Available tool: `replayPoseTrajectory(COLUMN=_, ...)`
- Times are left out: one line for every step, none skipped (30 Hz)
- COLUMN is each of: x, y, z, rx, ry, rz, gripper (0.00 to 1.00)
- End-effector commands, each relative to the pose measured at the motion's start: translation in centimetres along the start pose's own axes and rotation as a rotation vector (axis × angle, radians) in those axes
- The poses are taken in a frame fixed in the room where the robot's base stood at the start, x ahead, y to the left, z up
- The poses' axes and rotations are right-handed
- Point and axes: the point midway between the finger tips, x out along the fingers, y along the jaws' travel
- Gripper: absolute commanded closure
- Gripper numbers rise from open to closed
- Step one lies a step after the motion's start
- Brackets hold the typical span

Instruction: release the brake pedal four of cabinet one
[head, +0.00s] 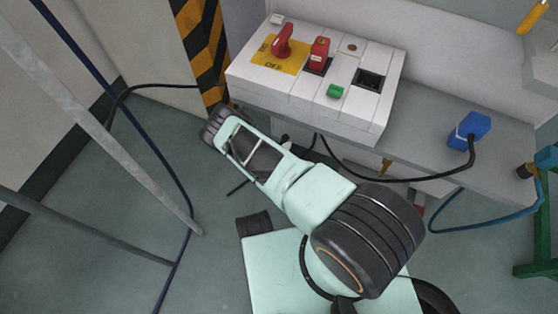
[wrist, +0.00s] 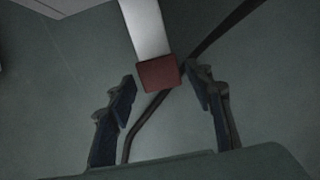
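In the wrist view, a dark red pedal pad (wrist: 158,74) sits at the end of a pale grey lever (wrist: 145,28) that comes in from the top. My gripper (wrist: 163,82) is open, with one dark finger to the left of the pad and one to the right. I cannot tell whether the pad lies at fingertip depth or beyond. In the head view my arm hides most of the gripper and the pedal. No number shows on the pedal.
A white control box (head: 345,106) with a red rotary switch (head: 283,43), a red switch (head: 319,54) and a green button (head: 335,91) stands on a grey ledge (head: 440,165). A blue plug (head: 469,130) with a black cable is at right. Metal bars cross the left side.

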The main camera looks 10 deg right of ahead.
Motion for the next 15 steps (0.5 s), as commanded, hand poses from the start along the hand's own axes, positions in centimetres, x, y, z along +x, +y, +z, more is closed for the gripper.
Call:
replayPoseTrajectory(x=-0.01, y=0.01, z=0.00, rx=0.000, ry=0.000, rz=0.000, gripper=0.61)
replayPoseTrajectory(x=-0.01, y=0.01, z=0.00, rx=0.000, ry=0.000, rz=0.000, gripper=0.64)
replayPoseTrajectory(x=-0.01, y=0.01, z=0.00, rx=0.000, ry=0.000, rz=0.000, gripper=0.68)
replayPoseTrajectory(x=-0.01, y=0.01, z=0.00, rx=0.000, ry=0.000, rz=0.000, gripper=0.72)
replayPoseTrajectory(x=-0.01, y=0.01, z=0.00, rx=0.000, ry=0.000, rz=0.000, gripper=0.75)
replayPoseTrajectory(x=-0.01, y=0.01, z=0.00, rx=0.000, ry=0.000, rz=0.000, gripper=0.79)
replayPoseTrajectory(x=-0.01, y=0.01, z=0.00, rx=0.000, ry=0.000, rz=0.000, gripper=0.83)
replayPoseTrajectory(x=-0.01, y=0.01, z=0.00, rx=0.000, ry=0.000, rz=0.000, gripper=0.86)
replayPoseTrajectory(x=-0.01, y=0.01, z=0.00, rx=0.000, ry=0.000, rz=0.000, gripper=0.90)
replayPoseTrajectory(x=-0.01, y=0.01, z=0.00, rx=0.000, ry=0.000, rz=0.000, gripper=0.94)
replayPoseTrajectory(x=-0.01, y=0.01, z=0.00, rx=0.000, ry=0.000, rz=0.000, gripper=0.97)
replayPoseTrajectory(x=-0.01, y=0.01, z=0.00, rx=0.000, ry=0.000, rz=0.000, gripper=1.00)
replayPoseTrajectory(x=-0.01, y=0.01, z=0.00, rx=0.000, ry=0.000, rz=0.000, gripper=1.00)
replayPoseTrajectory(x=-0.01, y=0.01, z=0.00, rx=0.000, ry=0.000, rz=0.000, gripper=1.00)
replayPoseTrajectory(x=-0.05, y=0.02, z=0.02, rx=0.000, ry=0.000, rz=0.000, gripper=1.00)
